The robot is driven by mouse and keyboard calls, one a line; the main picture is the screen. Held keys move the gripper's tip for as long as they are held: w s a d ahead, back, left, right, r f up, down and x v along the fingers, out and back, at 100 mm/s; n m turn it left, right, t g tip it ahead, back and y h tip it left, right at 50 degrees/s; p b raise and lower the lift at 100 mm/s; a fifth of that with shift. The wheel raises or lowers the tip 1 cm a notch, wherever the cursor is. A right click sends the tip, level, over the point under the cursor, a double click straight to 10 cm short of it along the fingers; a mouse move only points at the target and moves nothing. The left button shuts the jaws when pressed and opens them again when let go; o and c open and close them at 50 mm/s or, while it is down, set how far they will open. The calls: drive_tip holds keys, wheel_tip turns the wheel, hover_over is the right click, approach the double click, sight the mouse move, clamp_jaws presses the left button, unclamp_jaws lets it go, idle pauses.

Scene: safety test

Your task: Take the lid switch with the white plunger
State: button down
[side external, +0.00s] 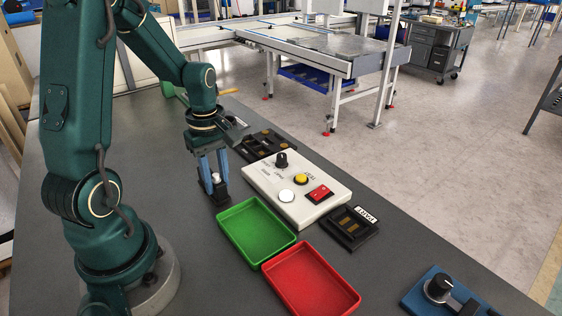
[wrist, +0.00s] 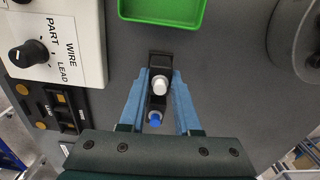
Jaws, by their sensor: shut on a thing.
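The lid switch with the white plunger (wrist: 160,85) has a small black body and stands on the grey bench left of the white control box. In the side view, its white plunger (side external: 216,178) shows between the blue fingers of my gripper (side external: 213,188). In the wrist view, my gripper (wrist: 160,75) has one finger on each side of the black body, shut on it. A blue cap (wrist: 155,118) shows closer to the palm; whether it belongs to a separate part I cannot tell. The switch's underside is hidden, so I cannot tell if it touches the bench.
A green tray (side external: 222,219) lies just in front of the switch, with a red tray (side external: 345,297) beyond it. The white control box (side external: 258,184) stands to the right. Black part holders (side external: 374,229) flank the box. A blue fixture (side external: 412,298) is at front right.

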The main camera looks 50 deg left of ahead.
drive_tip(key=shift+r, duration=3.1)
